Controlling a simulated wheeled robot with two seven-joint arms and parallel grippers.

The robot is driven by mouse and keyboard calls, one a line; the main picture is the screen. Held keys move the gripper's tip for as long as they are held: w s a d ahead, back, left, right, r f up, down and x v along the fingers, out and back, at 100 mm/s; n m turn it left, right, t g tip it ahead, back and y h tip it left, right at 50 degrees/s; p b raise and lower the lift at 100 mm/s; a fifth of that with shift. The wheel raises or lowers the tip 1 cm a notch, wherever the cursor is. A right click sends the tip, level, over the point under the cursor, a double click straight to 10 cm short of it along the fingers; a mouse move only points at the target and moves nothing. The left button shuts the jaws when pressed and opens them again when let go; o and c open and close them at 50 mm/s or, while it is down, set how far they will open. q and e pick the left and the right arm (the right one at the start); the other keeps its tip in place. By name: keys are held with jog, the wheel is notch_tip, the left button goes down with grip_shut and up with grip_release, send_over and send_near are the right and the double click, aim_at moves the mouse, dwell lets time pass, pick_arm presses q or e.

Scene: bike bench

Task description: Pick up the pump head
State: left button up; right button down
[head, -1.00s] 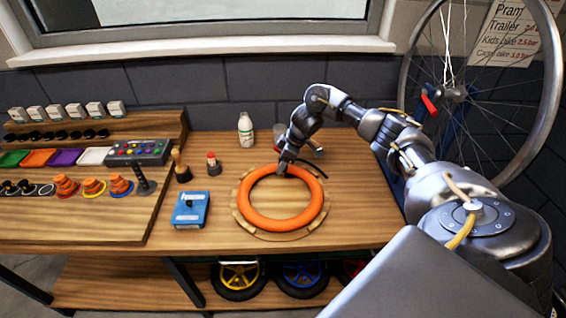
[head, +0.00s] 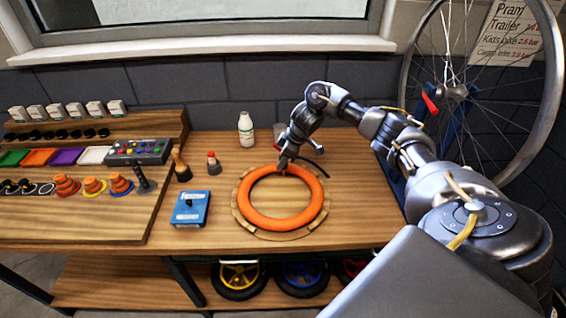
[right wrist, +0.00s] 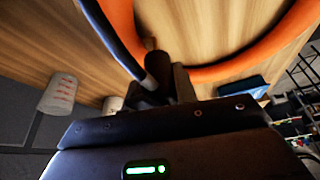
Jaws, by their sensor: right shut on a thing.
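My right gripper (head: 283,168) is at the back rim of the orange tyre (head: 243,214), which lies on a round wooden stand. In the right wrist view the gripper (right wrist: 166,82) is shut on a dark cylinder, the pump head (right wrist: 158,68). A black hose (right wrist: 112,38) runs up from beside it; in the head view the hose (head: 312,172) sticks out to the right of the gripper. The pump head itself is mostly hidden by the gripper in the head view. I cannot tell whether it touches the tyre. My left gripper is not in view.
A blue box (head: 191,210) lies left of the tyre. A brush-like tool (head: 181,168), a small red-capped bottle (head: 214,164) and a white bottle (head: 246,130) stand behind. A rack of parts (head: 90,190) fills the bench's left. Bare wood lies right of the tyre.

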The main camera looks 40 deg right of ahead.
jog(key=shift+w+r, duration=0.1)
jog(key=shift+r, duration=0.35)
jog(key=s+a+r, duration=0.4)
jog(key=s+r, duration=0.7)
jog(key=s, duration=0.2)
jog(key=shift+s+r, duration=0.3)
jog(key=shift+s, duration=0.05)
jog(key=shift+w, duration=0.1)
